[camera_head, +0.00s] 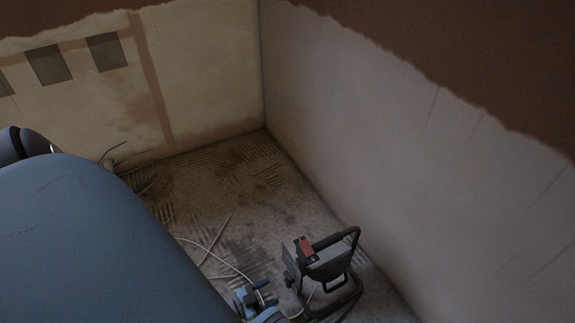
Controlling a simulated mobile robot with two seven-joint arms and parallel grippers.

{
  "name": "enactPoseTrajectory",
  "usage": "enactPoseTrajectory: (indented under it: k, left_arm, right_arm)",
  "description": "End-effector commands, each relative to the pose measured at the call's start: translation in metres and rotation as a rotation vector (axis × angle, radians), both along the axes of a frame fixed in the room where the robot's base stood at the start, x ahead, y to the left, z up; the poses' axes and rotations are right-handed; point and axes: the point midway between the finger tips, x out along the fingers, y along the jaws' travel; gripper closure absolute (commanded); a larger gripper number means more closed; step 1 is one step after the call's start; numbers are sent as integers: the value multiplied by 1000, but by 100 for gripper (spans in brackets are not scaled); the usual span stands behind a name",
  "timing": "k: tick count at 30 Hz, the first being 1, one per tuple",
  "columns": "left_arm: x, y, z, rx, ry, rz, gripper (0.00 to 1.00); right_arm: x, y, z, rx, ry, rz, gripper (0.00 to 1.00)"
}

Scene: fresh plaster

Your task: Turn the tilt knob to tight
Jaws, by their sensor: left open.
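A work lamp (318,268) with a grey housing, a red patch on top and a black tube frame stands on the floor at the lower middle, close to the right wall. The tilt knob (289,279) seems to be the small dark part on the lamp's left side; its details are too small and dim to read. My left gripper (262,291) is open, just left of the lamp's side, and looks apart from the knob. My large blue-grey arm link covers the lower left and hides the floor there. My right gripper is out of view.
A pale cable (212,252) runs loosely over the dirty floor (225,185) left of the lamp. The right wall (390,150) rises close beside the lamp. Thin dark wires (125,155) stick out near the back wall (205,70). The floor behind the lamp is mostly clear.

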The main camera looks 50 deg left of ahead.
Motion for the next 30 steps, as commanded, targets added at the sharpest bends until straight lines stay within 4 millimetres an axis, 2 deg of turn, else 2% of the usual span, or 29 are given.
enactPoseTrajectory:
  k: [3, 9, 15, 23, 24, 30]
  left_arm:
    - [26, -8, 0, 0, -2, 2, 35]
    - [57, -16, -1, 2, -1, 1, 35]
    - [70, -19, 0, 2, 0, 2, 35]
    - [72, -19, 0, 2, 1, 2, 35]
    - [72, -19, 0, 2, 1, 2, 37]
    - [71, -19, 0, 2, 1, 2, 83]
  right_arm:
    - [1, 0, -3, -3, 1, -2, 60]
    - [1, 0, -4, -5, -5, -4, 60]
    - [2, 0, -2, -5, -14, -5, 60]
    - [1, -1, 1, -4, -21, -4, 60]
    - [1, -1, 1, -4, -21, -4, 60]
    - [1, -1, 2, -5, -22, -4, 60]
